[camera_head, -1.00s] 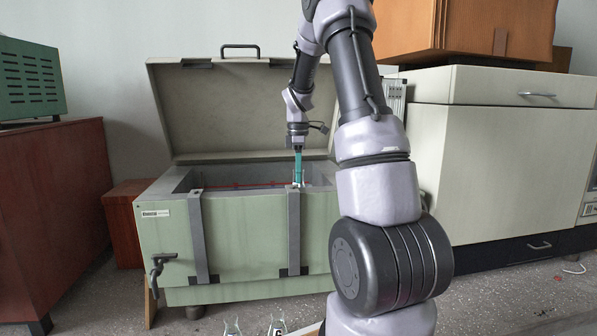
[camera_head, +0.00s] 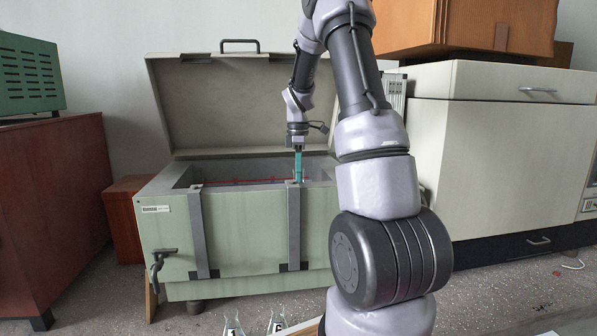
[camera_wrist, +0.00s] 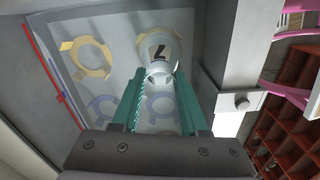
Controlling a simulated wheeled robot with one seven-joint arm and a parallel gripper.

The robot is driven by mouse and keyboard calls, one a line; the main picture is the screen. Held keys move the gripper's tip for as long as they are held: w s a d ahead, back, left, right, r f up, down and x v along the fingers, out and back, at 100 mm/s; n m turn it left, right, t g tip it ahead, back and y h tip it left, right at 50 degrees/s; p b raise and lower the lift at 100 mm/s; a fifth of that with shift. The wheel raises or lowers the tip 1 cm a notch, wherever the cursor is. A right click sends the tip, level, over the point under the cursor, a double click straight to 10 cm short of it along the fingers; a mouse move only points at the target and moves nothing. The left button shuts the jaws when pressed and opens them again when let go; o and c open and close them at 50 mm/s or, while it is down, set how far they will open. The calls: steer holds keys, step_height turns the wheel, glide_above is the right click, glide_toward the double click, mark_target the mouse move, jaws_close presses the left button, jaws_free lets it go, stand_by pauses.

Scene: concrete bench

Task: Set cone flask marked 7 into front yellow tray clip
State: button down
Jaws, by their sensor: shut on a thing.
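My gripper (camera_wrist: 158,72) has green fingers shut on a clear cone flask with a dark 7 on a white label (camera_wrist: 159,52) in the wrist view. The flask stands over the pale tray (camera_wrist: 120,40) inside the green chest, overlapping a yellow clip (camera_wrist: 141,71). Whether its base is seated there I cannot tell. A second yellow clip (camera_wrist: 86,60) to the left is empty. Two blue clips (camera_wrist: 101,107) (camera_wrist: 161,104) lie nearer the gripper, partly behind the fingers. In the head view my gripper (camera_head: 298,178) reaches down into the chest; the flask is mostly hidden there.
The chest (camera_head: 245,235) has its lid (camera_head: 240,105) raised behind my arm. Its front wall and metal straps stand close to my gripper. Red and blue rods (camera_wrist: 50,70) run along one inner wall. Two other flasks (camera_head: 233,326) (camera_head: 277,321) stand at the bottom edge of the head view.

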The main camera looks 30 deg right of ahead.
steer(key=shift+f, duration=0.1)
jaws_free()
stand_by(0.5)
step_height(320, 180, up, 9)
stand_by(1.0)
stand_by(0.3)
